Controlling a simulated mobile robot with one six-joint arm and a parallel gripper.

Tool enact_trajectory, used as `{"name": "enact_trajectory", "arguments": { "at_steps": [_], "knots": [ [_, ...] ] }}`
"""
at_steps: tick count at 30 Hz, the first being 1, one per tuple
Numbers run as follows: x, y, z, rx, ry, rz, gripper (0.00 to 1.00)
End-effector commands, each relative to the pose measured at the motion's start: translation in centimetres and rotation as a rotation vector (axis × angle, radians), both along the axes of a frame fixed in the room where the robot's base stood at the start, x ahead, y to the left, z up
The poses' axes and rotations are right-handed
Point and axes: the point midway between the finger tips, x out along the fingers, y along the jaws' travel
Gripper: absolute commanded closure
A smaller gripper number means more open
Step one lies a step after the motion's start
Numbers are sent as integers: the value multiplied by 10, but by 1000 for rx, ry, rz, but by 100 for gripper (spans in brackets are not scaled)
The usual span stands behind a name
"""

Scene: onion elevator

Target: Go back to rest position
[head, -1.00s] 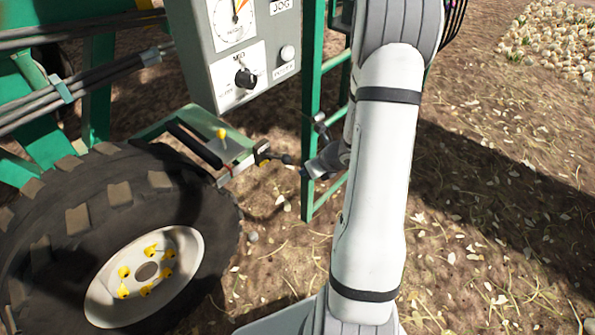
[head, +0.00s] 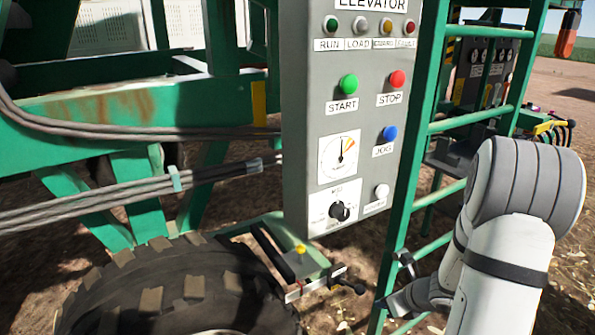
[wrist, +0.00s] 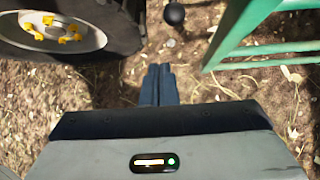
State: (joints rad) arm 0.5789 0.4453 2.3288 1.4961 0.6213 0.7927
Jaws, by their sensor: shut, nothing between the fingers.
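My gripper (wrist: 158,84) is shut and empty in the wrist view, its dark fingers together and pointing down over bare soil. In the head view my white arm runs down the right side, and its wrist end is low beside the green ladder. The fingers cannot be made out there. A black round knob (wrist: 174,13) is ahead of the fingers, apart from them. The grey control panel (head: 303,150) stands in the middle of the head view with green START, red STOP and blue JOG buttons, a dial and a black rotary knob.
A big tyre (head: 180,290) lies low left in the head view, and it also shows in the wrist view (wrist: 115,20). The green ladder (head: 405,200) stands between the panel and my arm. A lever with a yellow-topped pin (head: 300,249) sits under the panel. Cables run at left.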

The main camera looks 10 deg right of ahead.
Motion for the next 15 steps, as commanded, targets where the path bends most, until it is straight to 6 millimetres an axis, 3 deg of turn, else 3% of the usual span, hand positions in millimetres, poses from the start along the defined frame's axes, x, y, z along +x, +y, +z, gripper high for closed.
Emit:
{"name": "enact_trajectory", "arguments": {
  "at_steps": [5, 9, 15],
  "knots": [
    [-10, 57, 80, -182, -129, 446, 100],
    [-39, 104, 140, -372, -246, 897, 100],
    [-94, 142, 208, -656, -381, 1525, 100]
  ]
}}
